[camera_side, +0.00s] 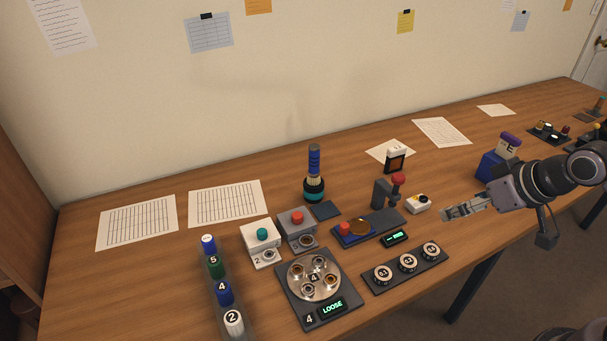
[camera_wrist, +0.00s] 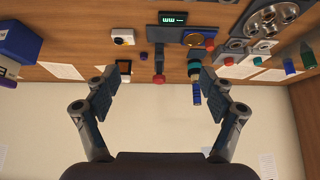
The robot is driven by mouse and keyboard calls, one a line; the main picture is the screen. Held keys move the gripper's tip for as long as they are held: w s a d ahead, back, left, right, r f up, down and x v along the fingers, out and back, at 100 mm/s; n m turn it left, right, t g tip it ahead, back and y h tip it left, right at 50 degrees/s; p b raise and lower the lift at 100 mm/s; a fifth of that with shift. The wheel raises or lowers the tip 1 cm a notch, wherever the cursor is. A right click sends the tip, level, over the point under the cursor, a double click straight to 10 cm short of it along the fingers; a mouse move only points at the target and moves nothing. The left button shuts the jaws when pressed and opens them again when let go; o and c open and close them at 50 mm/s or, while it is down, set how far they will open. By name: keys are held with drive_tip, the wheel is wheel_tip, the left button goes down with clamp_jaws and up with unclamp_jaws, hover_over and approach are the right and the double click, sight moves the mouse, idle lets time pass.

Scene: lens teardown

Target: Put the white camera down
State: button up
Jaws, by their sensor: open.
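A small white box with a dark round face and a yellow spot, which looks like the white camera (camera_side: 418,204), rests on the table just left of my gripper (camera_side: 450,212). It also shows in the wrist view (camera_wrist: 123,36), where the picture is upside down. My gripper (camera_wrist: 160,78) is open, with its two fingers wide apart and nothing between them. The fingers point left toward the camera and are apart from it. Their exact height over the table is hard to tell.
A post with a red knob (camera_side: 397,180) stands just beyond the camera. A dark pad with three round dials (camera_side: 407,263) lies in front, and a blue block (camera_side: 490,166) stands behind my gripper. Bare wood (camera_side: 490,240) shows in front of my gripper.

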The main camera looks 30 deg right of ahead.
drive_tip(key=m, duration=0.1)
drive_tip(key=m+g+y, duration=0.3)
drive_tip(key=m+y, duration=0.7)
drive_tip(key=m, duration=0.8)
hover_over(424, 198)
drive_tip(key=s+d, duration=0.1)
drive_tip(key=d, duration=0.2)
wheel_tip(424, 198, down, 7)
drive_tip(key=d+f+m, duration=0.1)
drive_tip(key=d+f, duration=0.1)
drive_tip(key=s+d+f+m+y, duration=0.1)
drive_tip(key=f, duration=0.1)
drive_tip(key=s+d+f+m+t+y, duration=0.1)
drive_tip(key=d+f, duration=0.1)
drive_tip(key=shift+s+d, duration=0.1)
drive_tip(key=shift+d, duration=0.25)
drive_tip(key=shift+s+d+f, duration=0.15)
drive_tip(key=shift+f, duration=0.05)
drive_tip(key=shift+f+m+y, duration=0.1)
drive_tip(key=shift+m+y, duration=0.2)
drive_tip(key=x, duration=1)
drive_tip(key=shift+a+f, duration=0.25)
drive_tip(key=shift+a, duration=0.05)
drive_tip(key=c, duration=1.7)
drive_tip(key=shift+c, duration=0.2)
drive_tip(key=shift+r, duration=0.1)
